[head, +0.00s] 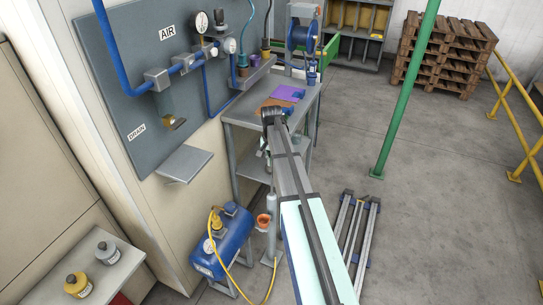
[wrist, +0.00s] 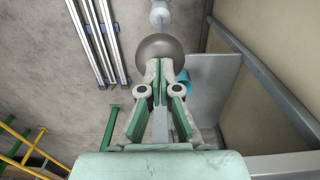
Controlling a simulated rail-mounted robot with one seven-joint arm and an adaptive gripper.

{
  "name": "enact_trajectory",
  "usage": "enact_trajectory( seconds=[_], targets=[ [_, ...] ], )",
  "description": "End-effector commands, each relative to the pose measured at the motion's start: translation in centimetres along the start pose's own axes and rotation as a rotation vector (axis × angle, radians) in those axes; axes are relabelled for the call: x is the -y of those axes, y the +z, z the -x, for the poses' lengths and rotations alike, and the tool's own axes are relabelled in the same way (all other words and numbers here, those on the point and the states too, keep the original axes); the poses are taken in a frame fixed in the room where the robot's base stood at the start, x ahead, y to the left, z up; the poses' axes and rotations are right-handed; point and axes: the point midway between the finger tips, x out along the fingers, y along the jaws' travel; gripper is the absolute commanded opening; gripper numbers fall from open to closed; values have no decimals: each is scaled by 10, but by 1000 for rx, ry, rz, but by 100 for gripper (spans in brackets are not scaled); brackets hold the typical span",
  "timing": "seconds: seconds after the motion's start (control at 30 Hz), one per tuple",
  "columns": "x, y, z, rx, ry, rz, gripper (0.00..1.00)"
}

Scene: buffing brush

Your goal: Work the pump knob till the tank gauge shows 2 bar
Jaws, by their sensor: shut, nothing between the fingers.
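The pump knob (wrist: 160,48) is a dark grey ball on a thin rod in the wrist view. My gripper (wrist: 158,63) is shut and empty, its fingertips overlapping the knob's near edge; whether they touch it I cannot tell. A pale cylinder (wrist: 160,12) shows at the rod's far end. In the head view, the grey pump body (head: 271,212) stands upright beside the blue tank (head: 233,240). I cannot make out the knob there, behind my arm. The tank gauge (head: 208,245) is a small white dial, too small to read.
A yellow hose (head: 236,279) loops by the tank. An orange cup (head: 263,220) sits beside the pump. A grey workbench (head: 241,118) stands behind, and metal rails (head: 359,235) lie on the floor at right.

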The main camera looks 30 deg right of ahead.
Motion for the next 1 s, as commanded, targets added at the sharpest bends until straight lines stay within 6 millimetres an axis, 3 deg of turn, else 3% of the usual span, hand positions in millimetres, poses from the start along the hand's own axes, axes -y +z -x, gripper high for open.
enact_trajectory(
  seconds=[0.43,0.57,0.8,1.0],
  targets=[
    [0,0,-7,0,0,0,0],
    [0,0,-30,1,0,0,0],
    [0,0,-88,2,1,0,0],
    [0,0,-99,0,0,0,0]
  ],
)
